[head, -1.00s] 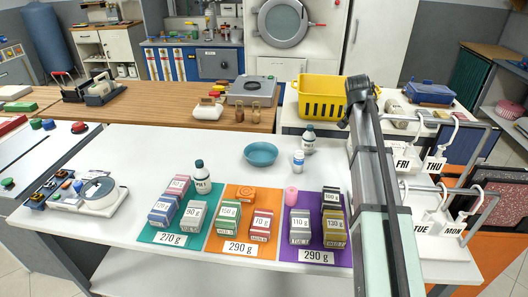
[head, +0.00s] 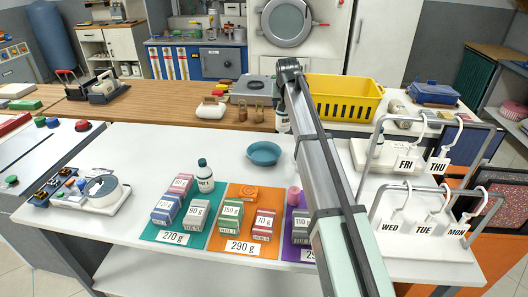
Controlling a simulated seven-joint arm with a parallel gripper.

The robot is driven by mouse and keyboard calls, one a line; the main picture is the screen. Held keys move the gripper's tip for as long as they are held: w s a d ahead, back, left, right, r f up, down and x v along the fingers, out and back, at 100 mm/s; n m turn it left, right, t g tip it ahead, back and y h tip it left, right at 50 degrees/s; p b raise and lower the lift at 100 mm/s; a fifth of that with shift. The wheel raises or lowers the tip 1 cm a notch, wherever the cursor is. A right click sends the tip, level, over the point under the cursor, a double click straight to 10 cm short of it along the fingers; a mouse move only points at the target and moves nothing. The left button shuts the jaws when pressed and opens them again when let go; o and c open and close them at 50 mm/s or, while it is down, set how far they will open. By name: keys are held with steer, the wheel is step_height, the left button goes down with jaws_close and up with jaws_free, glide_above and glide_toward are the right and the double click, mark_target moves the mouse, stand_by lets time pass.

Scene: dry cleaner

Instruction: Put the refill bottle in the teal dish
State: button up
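The teal dish (head: 263,153) is a round shallow bowl on the white counter, and it looks empty. A white bottle-like thing (head: 283,121) with a dark band shows beside the far end of my arm, above and right of the dish. The arm partly hides it, and I cannot tell whether it is held or which bottle it is. A white bottle with a dark cap (head: 204,177) stands upright left of the dish; its label is too small to read surely. My gripper is hidden behind my arm.
Purple (head: 290,245), orange (head: 219,240) and teal (head: 188,235) mats carry small weight-marked boxes. A yellow basket (head: 343,98) stands behind my arm. Day-tagged rails (head: 386,185) stand on the right. The counter left of the dish is mostly clear.

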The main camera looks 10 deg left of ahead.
steer(key=a+n+y, duration=0.1)
steer(key=a+n, duration=0.1)
steer(key=a, duration=0.6)
step_height(320, 180, down, 15)
steer(key=shift+w, duration=0.15)
steer(key=shift+d, duration=0.1)
steer(key=o, duration=1.3)
steer(key=shift+f, duration=0.1)
steer(key=shift+c, duration=0.2)
steer(key=v, duration=1.2)
steer(key=shift+d, duration=0.1)
